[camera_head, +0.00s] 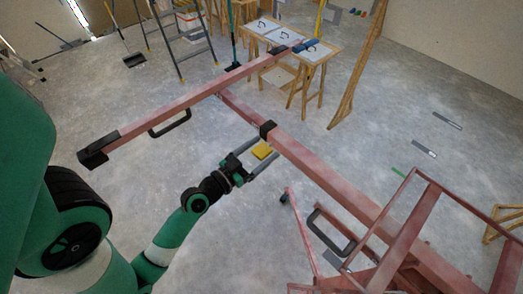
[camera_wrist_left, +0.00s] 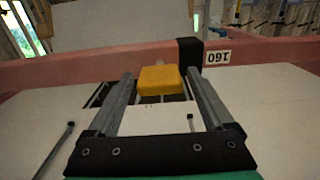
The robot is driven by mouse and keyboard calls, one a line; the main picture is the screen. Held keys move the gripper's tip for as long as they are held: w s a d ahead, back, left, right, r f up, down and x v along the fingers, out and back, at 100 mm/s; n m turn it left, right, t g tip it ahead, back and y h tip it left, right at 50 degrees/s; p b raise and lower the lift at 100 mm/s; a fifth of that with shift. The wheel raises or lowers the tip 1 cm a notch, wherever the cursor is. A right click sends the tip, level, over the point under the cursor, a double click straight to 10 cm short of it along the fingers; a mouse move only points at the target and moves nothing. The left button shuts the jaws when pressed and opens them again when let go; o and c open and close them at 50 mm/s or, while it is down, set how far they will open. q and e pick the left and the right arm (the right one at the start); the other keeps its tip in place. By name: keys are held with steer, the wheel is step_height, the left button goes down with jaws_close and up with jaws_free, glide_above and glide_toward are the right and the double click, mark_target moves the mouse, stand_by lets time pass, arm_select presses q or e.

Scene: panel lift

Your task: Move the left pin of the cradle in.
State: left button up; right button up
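The cradle (camera_head: 335,182) is a red metal frame with a long cross beam (camera_head: 185,101) and a beam running to the lower right. The left pin has a yellow head (camera_head: 262,151) beside a black collar (camera_head: 267,130) on the beam; it also shows in the left wrist view (camera_wrist_left: 160,80). My left gripper (camera_head: 264,155) is open, with its two fingers on either side of the yellow head. In the left wrist view gaps show between the head and both fingers. My right gripper is in neither view.
Black handles (camera_head: 170,123) hang on the frame. Wooden trestles with white tops (camera_head: 312,53), a ladder (camera_head: 185,45) and a leaning timber (camera_head: 358,65) stand at the back. Bare concrete floor lies around.

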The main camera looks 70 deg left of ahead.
arm_select(q)
steer(key=b+v, duration=0.3)
steer(key=v, duration=0.8)
steer(key=shift+s+b, duration=0.3)
steer(key=shift+b, duration=0.1)
steer(key=shift+d, duration=0.1)
stand_by(0.5)
